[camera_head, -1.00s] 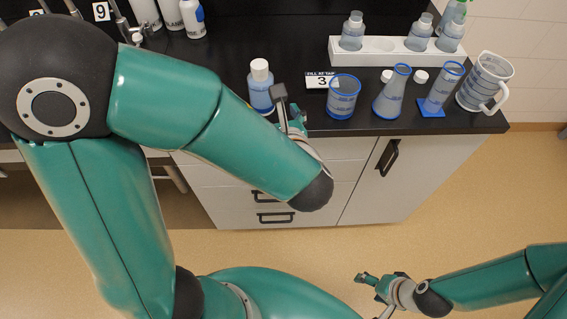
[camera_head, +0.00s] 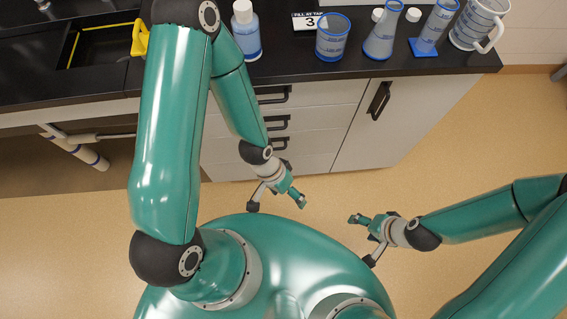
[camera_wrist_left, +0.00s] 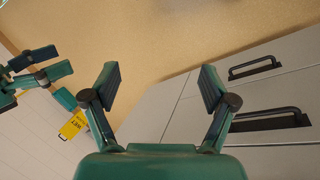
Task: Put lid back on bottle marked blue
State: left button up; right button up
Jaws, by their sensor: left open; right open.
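A bottle with blue contents (camera_head: 246,42) stands upright on the black counter, with a white lid (camera_head: 242,10) seated on its top. Two loose white lids lie flat farther right, one (camera_head: 413,15) right of the conical flask and one (camera_head: 377,15) partly behind it. My left gripper (camera_head: 278,202) is open and empty, low in front of the drawers and well away from the bottle. Its open fingers also show in the left wrist view (camera_wrist_left: 158,88), with nothing between them. My right gripper (camera_head: 362,240) is open and empty over the floor.
On the counter stand a blue-rimmed beaker (camera_head: 332,40), a conical flask (camera_head: 382,38), a cylinder (camera_head: 432,28) and a jug (camera_head: 479,24). A "3" sign (camera_head: 308,21) lies behind the beaker. A sink (camera_head: 100,42) is at left. The counter's front edge is clear.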

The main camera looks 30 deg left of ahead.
pick_arm(q)
jog(key=n, duration=0.1)
jog(key=w+a+f+n, duration=0.1)
jog(key=a+f+n+t, duration=0.1)
jog(key=shift+w+f+n, duration=0.2)
jog(key=shift+w+n, duration=0.05)
jog(key=shift+n, duration=0.15)
dwell(1.0)
